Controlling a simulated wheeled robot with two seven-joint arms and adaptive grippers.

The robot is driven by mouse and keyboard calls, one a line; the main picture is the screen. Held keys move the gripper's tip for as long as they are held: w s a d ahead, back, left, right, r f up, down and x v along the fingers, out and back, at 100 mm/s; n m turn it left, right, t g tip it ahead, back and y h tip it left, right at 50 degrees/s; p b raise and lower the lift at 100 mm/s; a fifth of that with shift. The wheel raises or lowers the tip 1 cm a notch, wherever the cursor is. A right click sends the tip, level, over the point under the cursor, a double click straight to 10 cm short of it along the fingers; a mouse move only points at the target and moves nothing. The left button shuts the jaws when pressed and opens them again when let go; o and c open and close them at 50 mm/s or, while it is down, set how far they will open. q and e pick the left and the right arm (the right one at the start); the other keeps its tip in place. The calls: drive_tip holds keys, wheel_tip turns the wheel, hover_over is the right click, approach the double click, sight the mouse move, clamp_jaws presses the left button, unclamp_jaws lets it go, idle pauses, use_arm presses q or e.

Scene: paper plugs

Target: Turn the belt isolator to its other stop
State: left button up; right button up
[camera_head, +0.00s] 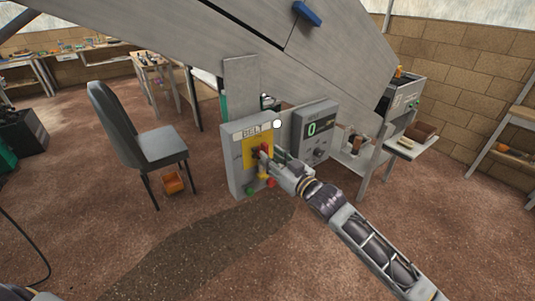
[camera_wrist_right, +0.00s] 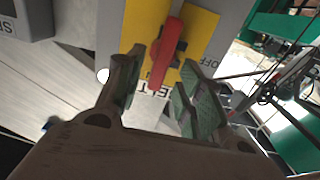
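The belt isolator is a red handle (camera_wrist_right: 166,52) on a yellow plate (camera_wrist_right: 140,22), with "OFF" lettered beside it. The plate is on a grey panel labelled BELT (camera_head: 234,170) in the head view. In the wrist view the handle lies nearly upright in the picture, slightly tilted, its lower end toward the BELT label. My right gripper (camera_wrist_right: 160,92) is open, its two green-padded fingers on either side of the handle, with gaps showing. In the head view my right gripper (camera_head: 277,158) is in front of the plate and partly hides the handle. My left gripper is not visible.
A round white knob or lamp (camera_head: 278,124) is at the panel's upper right. A green button (camera_head: 250,190) and a red button (camera_head: 271,183) are low on the panel. A grey box with a "0" display (camera_head: 313,125) stands to the right. A chair (camera_head: 160,145) is at left.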

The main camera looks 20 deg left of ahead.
drive_tip(key=shift+x, duration=1.55)
clamp_jaws()
